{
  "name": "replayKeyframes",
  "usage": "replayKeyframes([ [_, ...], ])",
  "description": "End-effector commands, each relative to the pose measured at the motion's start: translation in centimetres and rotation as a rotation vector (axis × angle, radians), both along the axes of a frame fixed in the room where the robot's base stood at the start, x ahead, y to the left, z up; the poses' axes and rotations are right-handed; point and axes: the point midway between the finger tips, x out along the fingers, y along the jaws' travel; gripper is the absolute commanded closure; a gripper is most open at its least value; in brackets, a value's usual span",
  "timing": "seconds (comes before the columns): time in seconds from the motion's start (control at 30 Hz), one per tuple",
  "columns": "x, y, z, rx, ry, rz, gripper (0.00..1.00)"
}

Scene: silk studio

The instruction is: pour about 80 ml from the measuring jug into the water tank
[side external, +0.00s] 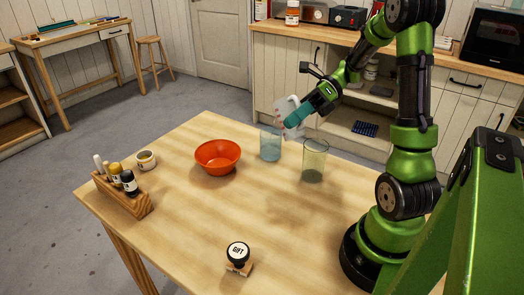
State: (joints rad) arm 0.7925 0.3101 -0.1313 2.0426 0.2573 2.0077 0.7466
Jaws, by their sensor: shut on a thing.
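My gripper (296,118), with teal fingers, is shut on the measuring jug (286,104), a pale, whitish vessel. It holds the jug above the far edge of the table, up and to the right of a bluish clear container (270,147). The fingers hide part of the jug, and its level and exact tilt are hard to tell. A taller clear vessel (315,158) with a dark greenish bottom stands to the right. I cannot tell for sure which of these two is the water tank. No stream of liquid shows.
An orange bowl (218,155) stands left of the bluish container. A stamp marked GIFT (238,256) stands at the front. The table's middle (205,215) is clear.

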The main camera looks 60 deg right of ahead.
Motion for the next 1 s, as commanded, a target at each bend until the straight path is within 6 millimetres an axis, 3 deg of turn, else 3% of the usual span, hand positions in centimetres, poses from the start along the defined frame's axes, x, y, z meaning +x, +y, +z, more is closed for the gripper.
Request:
replayKeyframes([
  [0.3, -0.68, 0.36, -0.19, -0.056, -0.106, -0.001, 1.00],
  [1.0, -0.64, 0.34, -0.20, -0.055, -0.103, 0.000, 1.00],
])
